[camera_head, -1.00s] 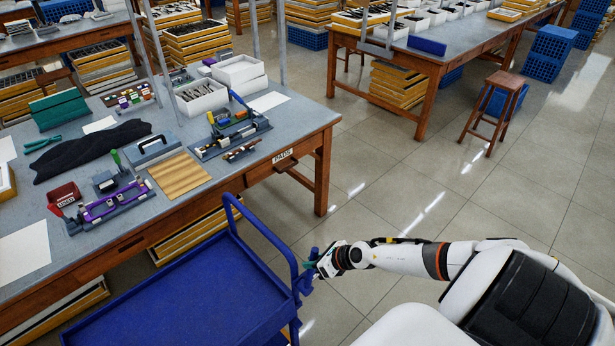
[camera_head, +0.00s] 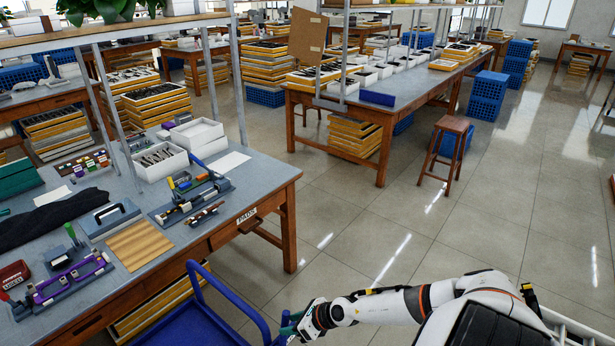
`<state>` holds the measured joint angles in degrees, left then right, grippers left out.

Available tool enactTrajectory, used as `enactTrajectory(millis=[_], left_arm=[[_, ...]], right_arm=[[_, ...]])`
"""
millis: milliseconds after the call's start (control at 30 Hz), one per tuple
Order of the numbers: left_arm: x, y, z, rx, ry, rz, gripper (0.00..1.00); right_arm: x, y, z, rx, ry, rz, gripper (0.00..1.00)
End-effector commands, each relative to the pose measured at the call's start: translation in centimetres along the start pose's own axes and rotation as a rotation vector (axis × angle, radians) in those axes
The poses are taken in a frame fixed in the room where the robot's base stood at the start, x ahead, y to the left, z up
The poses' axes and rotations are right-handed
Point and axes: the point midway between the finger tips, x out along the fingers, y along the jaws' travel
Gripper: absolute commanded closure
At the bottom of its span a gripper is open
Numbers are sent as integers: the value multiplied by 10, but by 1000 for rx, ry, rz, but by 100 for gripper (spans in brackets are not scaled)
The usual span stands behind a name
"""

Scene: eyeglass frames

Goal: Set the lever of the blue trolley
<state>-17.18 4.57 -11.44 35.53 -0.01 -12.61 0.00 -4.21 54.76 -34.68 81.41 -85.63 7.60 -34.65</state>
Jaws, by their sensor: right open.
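The blue trolley (camera_head: 180,328) stands at the bottom of the head view, cut off by the lower edge. Its tubular handle (camera_head: 228,292) arches up beside the bench. My right gripper (camera_head: 292,328) is open at the right end of this handle, low in the picture. Blue and teal parts show at its fingertips, and I cannot tell which of them is the lever or whether the gripper touches it. My left gripper is out of view.
A workbench (camera_head: 262,178) with fixtures, white bins and a wooden block stands left, close behind the trolley. A wooden stool (camera_head: 446,150) and a second bench (camera_head: 405,88) stand farther back. The tiled floor (camera_head: 400,220) between them is clear.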

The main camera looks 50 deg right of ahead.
Motion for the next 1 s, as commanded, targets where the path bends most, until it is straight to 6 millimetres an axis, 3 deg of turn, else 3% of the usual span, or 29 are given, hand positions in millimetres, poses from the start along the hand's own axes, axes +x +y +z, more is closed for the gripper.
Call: enactTrajectory(millis=[100, 267, 600, 1000], left_arm=[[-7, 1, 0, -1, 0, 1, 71], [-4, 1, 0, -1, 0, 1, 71], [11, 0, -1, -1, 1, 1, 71], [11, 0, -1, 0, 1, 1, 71]], right_arm=[[-32, 0, 0, -5, -6, 0, 59], [-66, 0, 2, -6, -8, -2, 59], [-89, 1, 2, -2, -2, 1, 59], [-91, 0, 0, -1, 0, 0, 59]])
